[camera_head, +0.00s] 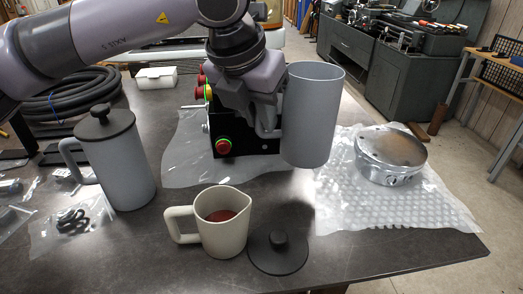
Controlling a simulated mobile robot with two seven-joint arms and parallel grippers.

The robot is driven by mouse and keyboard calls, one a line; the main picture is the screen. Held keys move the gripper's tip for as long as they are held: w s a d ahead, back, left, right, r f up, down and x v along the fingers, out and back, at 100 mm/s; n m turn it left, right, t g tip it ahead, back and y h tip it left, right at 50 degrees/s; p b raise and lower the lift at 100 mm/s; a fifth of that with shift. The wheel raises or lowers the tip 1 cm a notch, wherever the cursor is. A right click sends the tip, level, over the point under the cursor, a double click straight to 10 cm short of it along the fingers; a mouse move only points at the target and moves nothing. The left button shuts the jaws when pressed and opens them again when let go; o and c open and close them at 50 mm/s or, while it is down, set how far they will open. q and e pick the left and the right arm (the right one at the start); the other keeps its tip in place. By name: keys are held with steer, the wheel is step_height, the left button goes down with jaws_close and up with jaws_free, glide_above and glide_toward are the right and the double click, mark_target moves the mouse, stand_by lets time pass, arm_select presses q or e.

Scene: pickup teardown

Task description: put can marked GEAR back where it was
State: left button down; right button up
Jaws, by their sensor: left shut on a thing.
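My left gripper (268,128) is shut on a tall grey can (313,115), at its left side. The can is upright and lidless, and its bottom looks to be above the table, though the height is hard to judge. I can read no GEAR mark on it. A similar grey can (122,160) with a handle and a black knobbed lid stands at the left. A loose black lid (279,254) with a knob lies on the table at the front. My right gripper is not in view.
A cream pitcher (226,240) with reddish contents stands front centre. A metal round part (391,158) sits on bubble wrap (440,213) at the right. A black control box with a red button (223,147) is behind the gripper. Bagged small parts (70,222) lie at left.

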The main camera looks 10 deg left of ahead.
arm_select(q)
steer(key=shift+f, duration=3.55)
steer(key=c, duration=1.1)
jaws_free()
steer(key=shift+o, duration=0.2)
steer(key=v, duration=1.2)
steer(key=shift+s, duration=0.1)
